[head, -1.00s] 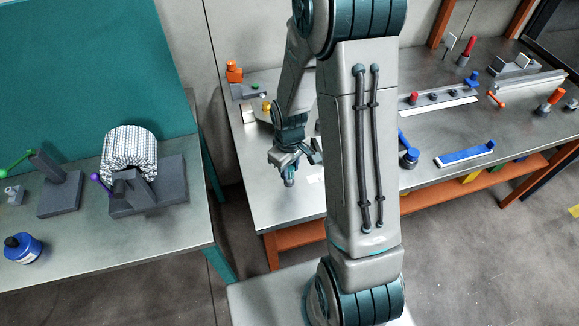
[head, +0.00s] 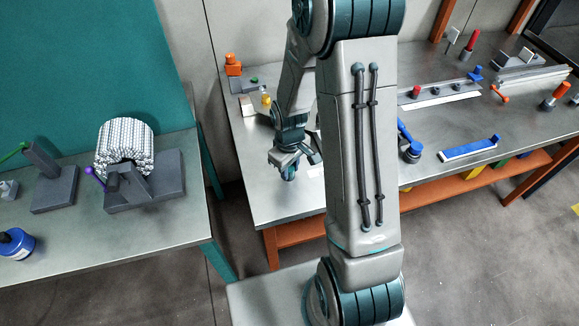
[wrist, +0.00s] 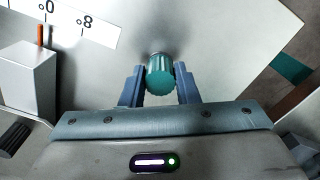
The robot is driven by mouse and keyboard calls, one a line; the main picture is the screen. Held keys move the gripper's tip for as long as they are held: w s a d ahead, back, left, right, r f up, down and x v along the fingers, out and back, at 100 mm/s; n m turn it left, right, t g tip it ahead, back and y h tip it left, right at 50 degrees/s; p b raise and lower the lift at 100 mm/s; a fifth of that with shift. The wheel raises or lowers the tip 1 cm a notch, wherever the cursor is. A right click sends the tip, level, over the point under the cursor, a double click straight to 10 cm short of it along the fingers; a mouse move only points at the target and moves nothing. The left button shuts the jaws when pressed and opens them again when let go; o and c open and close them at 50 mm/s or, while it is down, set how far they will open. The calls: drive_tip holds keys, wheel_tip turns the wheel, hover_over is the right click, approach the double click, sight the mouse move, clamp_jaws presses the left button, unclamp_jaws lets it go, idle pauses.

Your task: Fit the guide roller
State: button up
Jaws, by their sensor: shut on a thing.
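The cylinder sits between the two blue-grey fingers in the wrist view. In the head view my gripper (head: 287,165) hangs over the left part of the right-hand metal table (head: 262,205), and the held piece shows only as a small bluish tip. A long grey rail (head: 440,92) with a red knob stands farther right on that table, partly hidden by my arm. I cannot tell which part is the roller's seat.
A second table (head: 150,225) at left carries a white beaded roll (head: 125,145) on a dark stand and a blue bottle (head: 18,243). A blue strip (head: 468,148) lies near the right table's front edge. A grey block (wrist: 28,75) stands at left in the wrist view.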

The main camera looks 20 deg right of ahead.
drive_tip(key=shift+f, duration=0.25)
drive_tip(key=o, duration=1)
drive_tip(key=shift+o, duration=0.2)
drive_tip(key=shift+r, duration=0.15)
wheel_tip(320, 180, up, 14)
drive_tip(key=shift+f, duration=0.25)
drive_tip(key=s+r+m+t, duration=0.3)
drive_tip(key=s+r+m, duration=0.3)
drive_tip(key=s, duration=0.8)
drive_tip(key=v, duration=0.3)
drive_tip(key=shift+w+r, duration=0.2)
drive_tip(key=shift+w, duration=0.05)
